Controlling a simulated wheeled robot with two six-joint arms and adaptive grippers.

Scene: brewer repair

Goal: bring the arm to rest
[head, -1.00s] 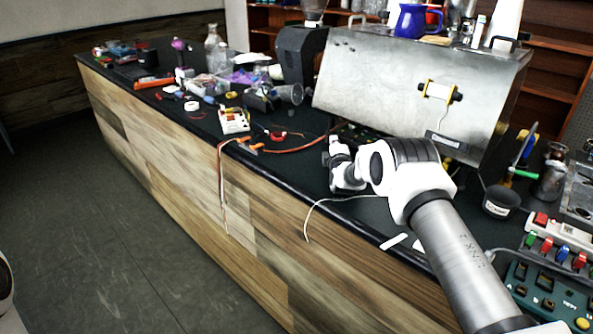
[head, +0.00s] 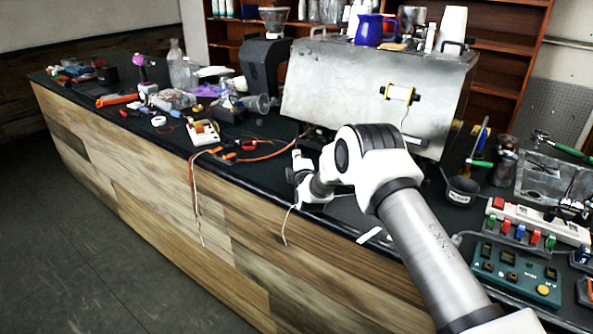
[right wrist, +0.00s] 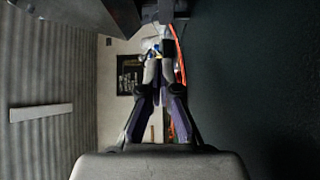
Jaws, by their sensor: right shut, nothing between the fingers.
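My right arm comes in from the lower right in the head view and reaches over the dark counter (head: 335,207). Its gripper (head: 300,165) is at the far end of the arm, low near the counter's front edge, and its fingers are mostly hidden in this view. In the right wrist view the right gripper (right wrist: 160,62) has its two fingers drawn together at the tips, with nothing held. My left gripper is in neither view.
A large metal-cased machine (head: 350,95) stands behind the arm, with a blue jug (head: 369,30) on top. A white terminal block (head: 203,132) and an orange cable (head: 270,155) lie left of the gripper. A green switch panel (head: 515,270) and a black cup (head: 461,190) are at the right.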

